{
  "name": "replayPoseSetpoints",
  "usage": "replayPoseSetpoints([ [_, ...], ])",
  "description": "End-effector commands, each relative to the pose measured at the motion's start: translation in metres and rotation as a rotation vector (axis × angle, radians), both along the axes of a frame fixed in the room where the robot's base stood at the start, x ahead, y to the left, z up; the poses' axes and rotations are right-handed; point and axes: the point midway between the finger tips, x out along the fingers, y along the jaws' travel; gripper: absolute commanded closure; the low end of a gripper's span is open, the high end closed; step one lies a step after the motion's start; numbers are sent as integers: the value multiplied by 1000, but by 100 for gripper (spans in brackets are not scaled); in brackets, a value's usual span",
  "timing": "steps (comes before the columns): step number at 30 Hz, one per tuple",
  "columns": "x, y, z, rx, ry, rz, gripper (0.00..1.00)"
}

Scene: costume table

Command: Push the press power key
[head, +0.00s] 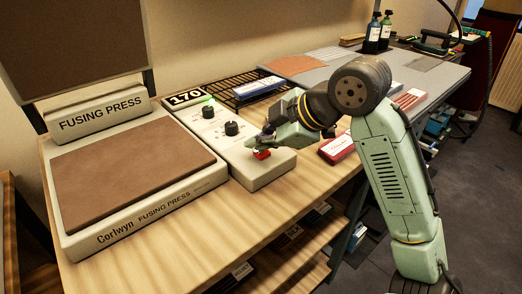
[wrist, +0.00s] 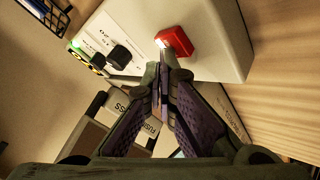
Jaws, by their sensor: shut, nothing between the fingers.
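The press power key is a red rocker (head: 262,154) at the near end of the pale control box (head: 270,176). In the wrist view the red key (wrist: 177,41) sits just beyond my fingertips, with a bright spot on its left end. My gripper (head: 262,141) is shut and empty, its tips at or right by the key; I cannot tell whether they touch it. In the wrist view my gripper (wrist: 164,60) points at the key's near edge. A small green light (wrist: 76,43) glows on the box, and a display (head: 185,97) reads 170.
Two black knobs (head: 232,128) stand on the box behind the key. The fusing press (head: 130,215) is to the left, its lid raised. A red-and-white box (head: 336,148) lies to the right, and a wire rack (head: 225,93) behind. The wooden table front (head: 205,222) is clear.

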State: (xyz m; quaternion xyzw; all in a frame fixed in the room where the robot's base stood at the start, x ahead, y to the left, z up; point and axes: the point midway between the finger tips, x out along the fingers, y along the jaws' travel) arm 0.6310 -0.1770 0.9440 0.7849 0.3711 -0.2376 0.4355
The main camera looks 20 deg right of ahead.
Motion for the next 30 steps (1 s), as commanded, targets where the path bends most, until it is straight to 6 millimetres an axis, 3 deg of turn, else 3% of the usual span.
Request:
replayPoseSetpoints([
  [30,0,0,19,0,0,0,100],
])
